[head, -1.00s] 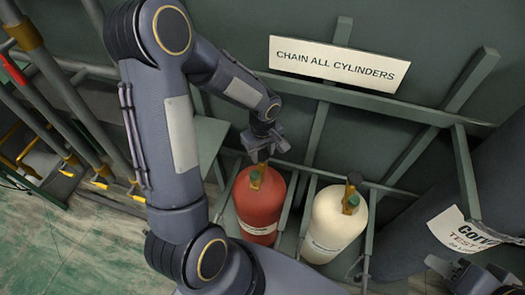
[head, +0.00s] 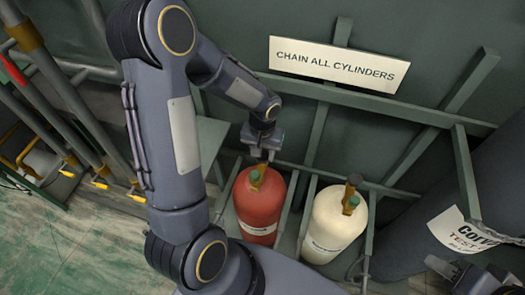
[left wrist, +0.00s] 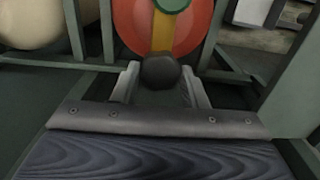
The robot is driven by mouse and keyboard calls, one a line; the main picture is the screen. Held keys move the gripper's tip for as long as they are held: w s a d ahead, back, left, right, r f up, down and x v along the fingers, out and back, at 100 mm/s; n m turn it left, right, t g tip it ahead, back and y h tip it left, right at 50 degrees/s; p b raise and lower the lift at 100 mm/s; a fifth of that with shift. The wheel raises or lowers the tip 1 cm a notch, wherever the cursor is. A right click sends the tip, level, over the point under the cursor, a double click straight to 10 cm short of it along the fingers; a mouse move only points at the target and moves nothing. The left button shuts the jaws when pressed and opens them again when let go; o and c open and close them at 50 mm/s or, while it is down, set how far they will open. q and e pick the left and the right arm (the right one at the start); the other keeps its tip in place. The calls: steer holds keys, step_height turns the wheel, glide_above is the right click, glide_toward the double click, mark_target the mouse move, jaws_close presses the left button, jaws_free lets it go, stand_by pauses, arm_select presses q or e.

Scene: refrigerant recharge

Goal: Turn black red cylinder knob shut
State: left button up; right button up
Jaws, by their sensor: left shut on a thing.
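The red cylinder (head: 259,212) stands in the rack, with a brass valve and green fitting on top. It also shows at the top of the left wrist view (left wrist: 201,28). Its black knob (left wrist: 160,71) sits at the end of the brass valve (left wrist: 162,35), between the fingers of my left gripper (left wrist: 162,84). In the head view my left gripper (head: 260,156) is over the valve, shut on the knob, which it hides there. My right gripper (head: 440,266) shows only partly at the lower right, away from the cylinders; its jaws are unclear.
A cream cylinder (head: 333,226) with its own dark knob (head: 354,180) stands close on the right. Green rack bars (head: 299,205) divide the cylinders. A large grey cylinder (head: 410,230) leans at the right. Pipes with yellow handles (head: 100,184) are at the left.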

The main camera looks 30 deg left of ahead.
mark_target(263, 155)
arm_select(q)
steer(key=m+p, duration=0.1)
steer(key=m, duration=0.4)
steer(key=shift+r+m, duration=0.1)
steer(key=shift+m, duration=0.2)
steer(key=m+p, duration=0.1)
steer(key=m, duration=0.3)
steer(key=m+p, duration=0.1)
steer(key=m, duration=0.5)
steer(key=shift+p, duration=0.35)
steer(key=m+p, duration=0.1)
steer(key=m, duration=0.3)
steer(key=shift+w+m+p, duration=0.1)
steer(key=shift+m+p, duration=0.25)
steer(key=shift+m, duration=0.05)
steer(key=o, duration=1)
steer(key=shift+r+p, duration=1)
steer(key=shift+r, duration=2.85)
